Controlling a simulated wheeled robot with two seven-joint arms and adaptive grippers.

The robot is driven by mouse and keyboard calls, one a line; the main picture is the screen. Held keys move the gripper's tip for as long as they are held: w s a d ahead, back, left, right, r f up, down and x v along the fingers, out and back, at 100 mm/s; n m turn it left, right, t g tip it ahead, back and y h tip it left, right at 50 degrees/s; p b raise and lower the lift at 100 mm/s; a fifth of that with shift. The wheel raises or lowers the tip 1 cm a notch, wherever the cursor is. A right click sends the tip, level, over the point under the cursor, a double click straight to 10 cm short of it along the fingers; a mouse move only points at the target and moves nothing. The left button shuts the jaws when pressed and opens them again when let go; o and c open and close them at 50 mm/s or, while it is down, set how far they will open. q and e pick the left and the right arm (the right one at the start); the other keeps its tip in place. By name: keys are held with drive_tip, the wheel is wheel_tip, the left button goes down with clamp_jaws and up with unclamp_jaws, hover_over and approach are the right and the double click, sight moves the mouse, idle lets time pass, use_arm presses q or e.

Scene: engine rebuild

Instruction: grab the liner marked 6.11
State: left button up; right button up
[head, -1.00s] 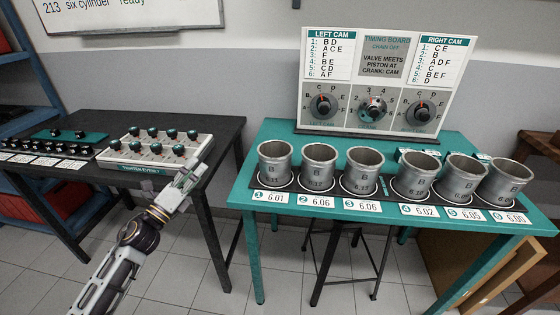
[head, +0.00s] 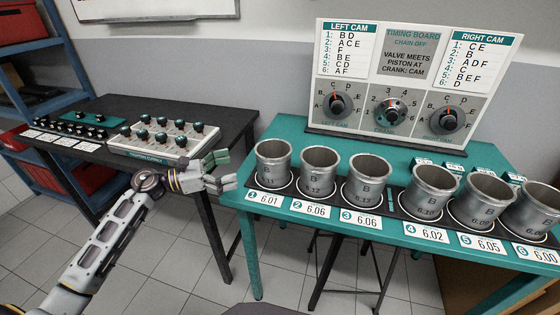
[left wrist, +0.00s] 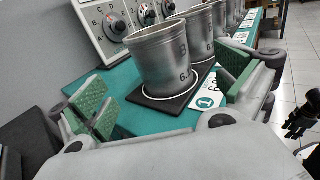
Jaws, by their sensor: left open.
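Several grey metal liners stand upright in a row on the teal table (head: 262,158). The leftmost liner (head: 273,163) stands behind the card 6.01; its small mark looks like 6.11 but is not sharp. My left gripper (head: 228,171) is open and empty, just left of the leftmost liner near the table's left edge. In the left wrist view, that liner (left wrist: 162,58) shows ahead between the open green-padded fingers (left wrist: 172,98), apart from them. My right gripper does not show clearly.
The timing board (head: 405,85) with its dials stands at the back of the teal table. Numbered cards (head: 310,208) line the front edge. A black table (head: 225,118) with a knob panel (head: 168,138) stands left, across a gap. A dark part at the wrist view's right edge is unclear.

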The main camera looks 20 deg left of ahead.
sight(259, 179)
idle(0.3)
use_arm(q)
drive_tip(key=shift+x, duration=3.6)
drive_tip(key=shift+w+d+p, duration=0.25)
drive_tip(key=shift+d+p, duration=0.05)
drive_tip(key=shift+w+d, duration=0.2)
drive_tip(key=shift+d, duration=0.05)
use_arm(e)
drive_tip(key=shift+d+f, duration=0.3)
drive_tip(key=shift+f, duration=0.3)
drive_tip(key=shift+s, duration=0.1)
